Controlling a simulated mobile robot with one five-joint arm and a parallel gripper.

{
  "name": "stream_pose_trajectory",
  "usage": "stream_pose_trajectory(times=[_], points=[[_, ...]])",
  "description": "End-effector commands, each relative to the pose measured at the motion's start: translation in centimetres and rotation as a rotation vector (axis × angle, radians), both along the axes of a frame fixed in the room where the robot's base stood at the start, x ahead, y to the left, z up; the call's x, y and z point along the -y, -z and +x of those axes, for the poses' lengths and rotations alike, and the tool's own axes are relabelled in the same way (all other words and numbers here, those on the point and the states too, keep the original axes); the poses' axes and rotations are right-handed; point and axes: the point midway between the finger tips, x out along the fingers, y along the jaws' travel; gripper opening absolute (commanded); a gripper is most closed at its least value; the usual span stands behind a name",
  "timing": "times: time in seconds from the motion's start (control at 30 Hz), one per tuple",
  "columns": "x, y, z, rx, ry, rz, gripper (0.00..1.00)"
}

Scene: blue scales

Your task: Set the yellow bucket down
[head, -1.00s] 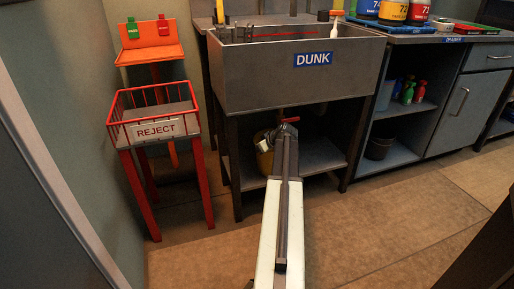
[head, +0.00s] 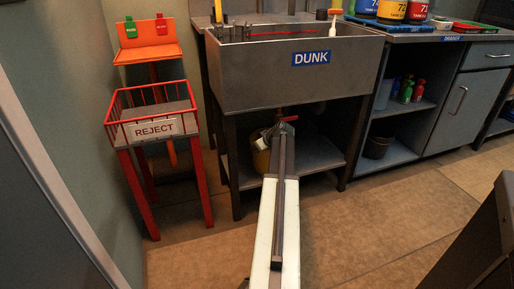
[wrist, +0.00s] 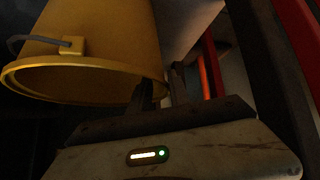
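The yellow bucket (head: 261,161) shows partly in the head view, below the DUNK sink (head: 276,87) and just over or on its low shelf (head: 315,156); my arm hides much of it, and I cannot tell whether its base touches. In the wrist view the bucket (wrist: 95,40) fills the upper left, its wide rim toward the camera and its grey handle at the left. My gripper (wrist: 161,88) has its dark fingers at the rim's right side, one on either side of the bucket's edge, and looks shut on it. The fingertips are dim.
The red REJECT stand (head: 155,128) stands left of the sink. Sink legs (head: 233,170) flank the low shelf. A blue-grey cabinet (head: 455,105) with an open shelf stands to the right. The floor (head: 375,220) in front is clear. A dark panel (head: 480,245) edges the lower right.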

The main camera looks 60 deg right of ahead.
Motion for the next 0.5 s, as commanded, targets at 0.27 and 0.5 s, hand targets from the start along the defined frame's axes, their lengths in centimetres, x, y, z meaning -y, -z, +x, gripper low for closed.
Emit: stream_pose_trajectory(times=[0.27, 0.5], points=[[-1.7, -5.3, -4.2, 0.002, 0.003, 0.000, 0.23], [-2.8, -8.3, -7.4, 0.000, 0.001, 0.000, 0.23]])
